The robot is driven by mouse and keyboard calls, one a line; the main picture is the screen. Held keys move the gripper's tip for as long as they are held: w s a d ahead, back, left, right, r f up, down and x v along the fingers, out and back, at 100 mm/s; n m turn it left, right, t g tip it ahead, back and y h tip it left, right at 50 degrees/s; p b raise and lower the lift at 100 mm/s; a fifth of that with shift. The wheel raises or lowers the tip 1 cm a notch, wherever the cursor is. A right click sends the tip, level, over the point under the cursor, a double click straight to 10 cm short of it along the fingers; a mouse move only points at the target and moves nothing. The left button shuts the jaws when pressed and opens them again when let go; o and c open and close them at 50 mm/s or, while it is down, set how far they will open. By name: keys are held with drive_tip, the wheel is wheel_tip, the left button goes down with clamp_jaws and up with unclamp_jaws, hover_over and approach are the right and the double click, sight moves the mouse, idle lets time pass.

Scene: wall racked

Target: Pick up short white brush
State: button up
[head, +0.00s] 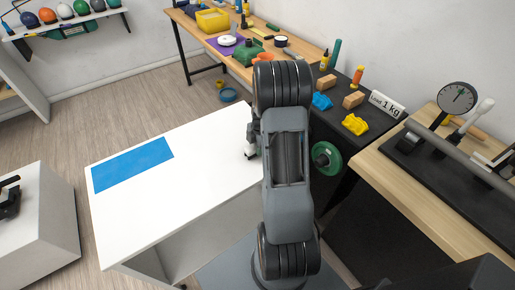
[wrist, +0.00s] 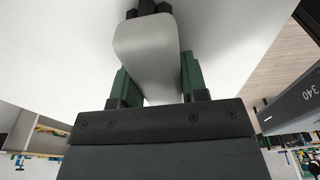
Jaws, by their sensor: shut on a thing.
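The short white brush (wrist: 148,45) fills the middle of the wrist view, with a smooth pale rounded body and a dark part at its far end. My gripper (wrist: 156,78) is shut on it, with a green finger pad on each side of the pale body. In the head view my arm hides most of the gripper. A small white and dark piece (head: 251,146) shows left of my arm, over the right side of the white table; I cannot tell whether it is brush or gripper. Whether the brush touches the tabletop is unclear.
The white table (head: 195,185) is bare except for a blue rectangle (head: 133,164) at its left. A dark bench (head: 340,125) with blocks and putty stands right of my arm. A wooden bench (head: 440,180) with a dial gauge (head: 457,97) is at the far right.

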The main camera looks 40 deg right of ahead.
drive_tip(key=shift+c, duration=1.2)
drive_tip(key=shift+r, duration=0.1)
drive_tip(key=shift+r, duration=0.55)
drive_tip(key=w+r+b, duration=0.1)
drive_tip(key=w+r, duration=1)
drive_tip(key=w, duration=0.3)
drive_tip(key=shift+a+r, duration=0.15)
drive_tip(key=shift+r, duration=0.25)
